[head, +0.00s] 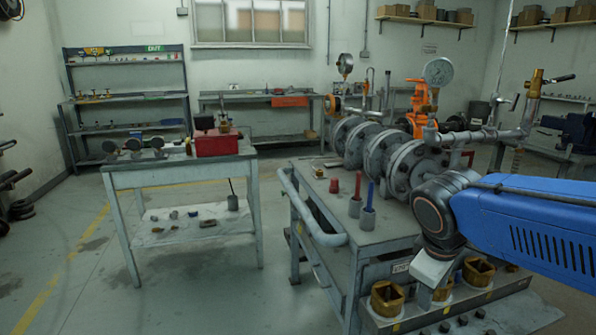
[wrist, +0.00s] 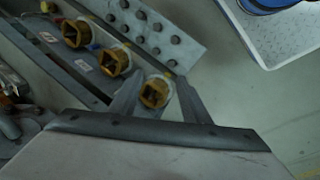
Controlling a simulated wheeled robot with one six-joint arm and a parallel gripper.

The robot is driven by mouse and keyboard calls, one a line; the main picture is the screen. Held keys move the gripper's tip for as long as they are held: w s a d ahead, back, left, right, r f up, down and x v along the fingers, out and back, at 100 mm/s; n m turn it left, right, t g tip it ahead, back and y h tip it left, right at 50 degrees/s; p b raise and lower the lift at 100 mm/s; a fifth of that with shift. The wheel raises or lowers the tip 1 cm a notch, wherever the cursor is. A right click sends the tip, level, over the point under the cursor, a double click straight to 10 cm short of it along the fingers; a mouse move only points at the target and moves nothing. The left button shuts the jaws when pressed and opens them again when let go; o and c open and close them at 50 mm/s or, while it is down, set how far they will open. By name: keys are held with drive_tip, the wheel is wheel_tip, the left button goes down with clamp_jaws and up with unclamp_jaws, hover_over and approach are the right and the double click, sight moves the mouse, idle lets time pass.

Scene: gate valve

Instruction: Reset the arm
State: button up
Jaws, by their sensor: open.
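My gripper (head: 425,296) points down at the front edge of the grey workbench, at the lower right of the head view. In the wrist view my gripper (wrist: 158,80) is open, its two dark fingers spread apart. A brass square fitting (wrist: 154,94) shows between the fingers; I cannot tell how far below them it is. Nothing appears gripped. The gate valve assembly (head: 388,160), with grey flanges, stands on the workbench behind my arm. My blue arm comes in from the right and hides part of the bench.
More brass fittings (head: 387,298) sit along the bench's front shelf, above a plate of dark studs (wrist: 155,30). Red and blue-handled tools (head: 368,196) stand on the workbench. A table (head: 180,175) with a red box (head: 216,143) is left. The floor between is clear.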

drive_tip(key=s+f+m+y, duration=0.1)
drive_tip(key=s+f+m, duration=0.1)
drive_tip(key=s+m, duration=0.2)
drive_tip(key=s+d+f+m+t+y, duration=0.1)
drive_tip(key=s+f+m, duration=0.1)
drive_tip(key=s, duration=0.4)
drive_tip(key=shift+f+m+t+y, duration=0.3)
drive_tip(key=shift+m, duration=0.6)
drive_tip(key=shift+d, duration=0.1)
idle(0.6)
